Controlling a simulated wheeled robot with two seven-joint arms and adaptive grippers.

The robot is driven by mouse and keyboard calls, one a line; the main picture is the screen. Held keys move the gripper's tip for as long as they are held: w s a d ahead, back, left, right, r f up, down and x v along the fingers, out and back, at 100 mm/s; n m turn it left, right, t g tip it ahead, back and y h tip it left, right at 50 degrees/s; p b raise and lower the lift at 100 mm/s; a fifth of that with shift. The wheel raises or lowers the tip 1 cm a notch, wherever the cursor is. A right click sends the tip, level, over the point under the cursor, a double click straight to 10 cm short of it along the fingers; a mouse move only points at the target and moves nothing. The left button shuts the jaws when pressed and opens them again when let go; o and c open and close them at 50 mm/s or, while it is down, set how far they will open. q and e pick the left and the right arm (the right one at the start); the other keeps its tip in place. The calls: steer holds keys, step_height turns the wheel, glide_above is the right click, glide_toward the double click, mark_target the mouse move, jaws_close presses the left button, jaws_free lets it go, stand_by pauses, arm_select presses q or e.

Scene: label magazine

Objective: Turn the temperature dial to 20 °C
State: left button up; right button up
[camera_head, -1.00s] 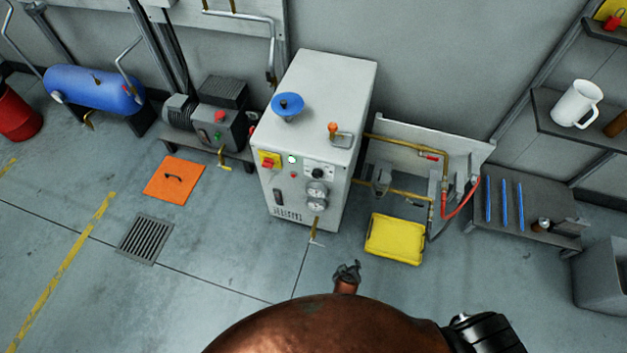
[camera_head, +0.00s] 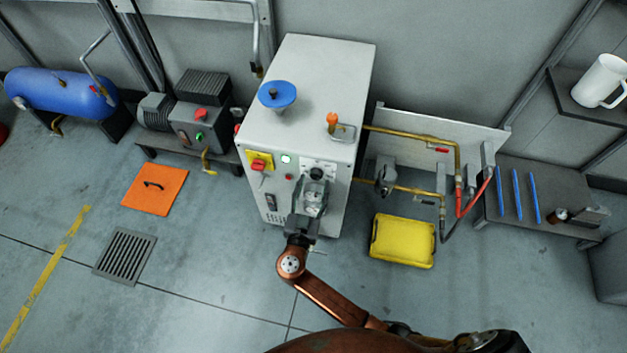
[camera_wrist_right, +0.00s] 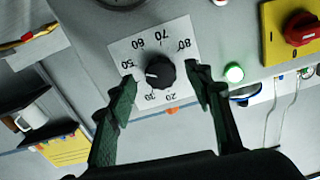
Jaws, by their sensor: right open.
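The temperature dial is a black round knob (camera_wrist_right: 160,72) on a white scale plate (camera_wrist_right: 160,40), upside down in the right wrist view. Its white mark points left, between 50 and 30; the label between those is hidden by a finger. The 20 shows below the knob. In the head view the knob (camera_head: 316,173) is on the front of the white cabinet (camera_head: 300,110). My right gripper (camera_head: 312,193) is in front of the panel, just below the dial. In the wrist view its open fingers (camera_wrist_right: 160,80) stand on either side of the knob; no contact shows. My left gripper is out of view.
A red knob on a yellow plate (camera_head: 260,161) and a lit green lamp (camera_head: 286,159) are left of the dial. Gauges below it are partly hidden by my gripper. A yellow case (camera_head: 402,240) lies right of the cabinet. Floor left of the cabinet is mostly open.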

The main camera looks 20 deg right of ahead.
steer(key=shift+x, duration=0.9)
steer(key=shift+c, duration=0.3)
steer(key=shift+f, duration=0.1)
steer(key=c, duration=1.1)
